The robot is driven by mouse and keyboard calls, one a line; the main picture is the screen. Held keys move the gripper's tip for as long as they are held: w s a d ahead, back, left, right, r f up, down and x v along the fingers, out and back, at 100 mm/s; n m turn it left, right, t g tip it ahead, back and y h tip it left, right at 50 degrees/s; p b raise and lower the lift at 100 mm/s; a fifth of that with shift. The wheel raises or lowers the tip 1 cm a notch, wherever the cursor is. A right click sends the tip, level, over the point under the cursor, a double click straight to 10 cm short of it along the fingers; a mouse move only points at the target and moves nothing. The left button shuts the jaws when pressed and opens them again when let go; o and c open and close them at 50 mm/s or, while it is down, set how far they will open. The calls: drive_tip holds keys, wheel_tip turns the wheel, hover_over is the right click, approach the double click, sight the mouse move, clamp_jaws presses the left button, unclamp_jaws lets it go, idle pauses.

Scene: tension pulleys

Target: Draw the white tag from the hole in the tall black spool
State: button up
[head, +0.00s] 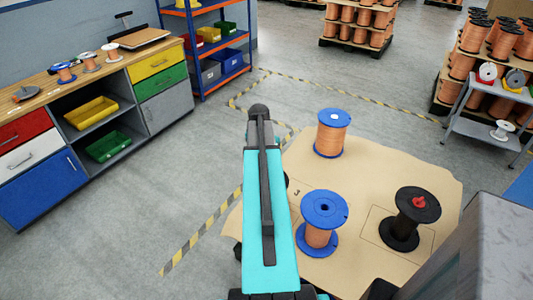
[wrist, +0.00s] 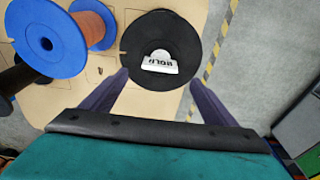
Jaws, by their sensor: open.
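In the wrist view the tall black spool (wrist: 138,40) is seen from above, its round black flange facing the camera. The white tag (wrist: 160,62) sits at the hole in its middle, with dark lettering on its face. My gripper (wrist: 159,75) is open, its two dark fingers spread apart to the left and right of the tag, over the near part of the flange. Nothing is between the fingertips except the view of the tag and flange. I cannot tell how far above the flange the fingertips are.
A blue-flanged copper spool (head: 323,205) stands close beside it; it also shows in the wrist view (wrist: 75,63). A second blue spool (head: 332,147) and a black spool (head: 400,230) with a red tag (head: 419,202) share the cardboard sheet (head: 380,165). A workbench (head: 75,80) lies left.

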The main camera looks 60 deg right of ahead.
drive_tip(key=shift+d+f+p, duration=0.25)
drive_tip(key=shift+f, duration=1.25)
drive_tip(key=shift+d+f+p, duration=0.2)
drive_tip(key=shift+f+p, duration=0.1)
drive_tip(key=shift+f, duration=1.2)
drive_tip(key=shift+d+f+p, duration=0.25)
drive_tip(key=shift+f, duration=1.25)
drive_tip(key=c, duration=0.9)
drive_tip(key=shift+c, duration=1)
drive_tip(key=shift+r+p, duration=0.8)
drive_tip(key=shift+r, duration=0.9)
drive_tip(key=shift+r+p, duration=0.9)
drive_tip(key=shift+r, duration=1)
